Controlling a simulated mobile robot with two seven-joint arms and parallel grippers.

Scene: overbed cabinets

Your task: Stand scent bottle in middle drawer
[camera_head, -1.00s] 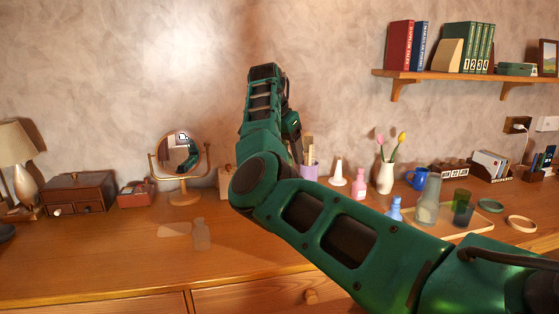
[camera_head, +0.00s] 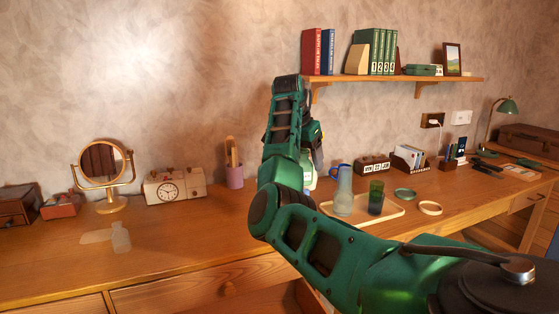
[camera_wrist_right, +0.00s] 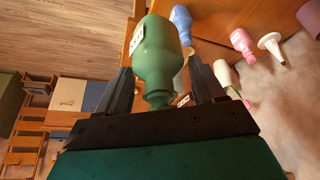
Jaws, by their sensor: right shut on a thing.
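A green bottle (camera_wrist_right: 157,58) with a pale label is between the two fingers of my right gripper (camera_wrist_right: 160,68) in the right wrist view. Its neck points toward my palm and its wider body points away. My right gripper is shut on it. In the head view my right arm hides most of the gripper; part of a green bottle (camera_head: 310,179) shows beside the arm, above the desk. A desk drawer front (camera_head: 180,291) with a round knob is at the lower left. I cannot tell whether it is the middle drawer. My left gripper is out of view.
A tray (camera_head: 393,211) holds a grey vase (camera_head: 343,192) and a green glass (camera_head: 376,198). A mirror (camera_head: 104,165), a clock (camera_head: 168,190) and a pencil cup (camera_head: 235,176) line the back. The wrist view shows blue (camera_wrist_right: 182,22) and pink (camera_wrist_right: 241,42) bottles.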

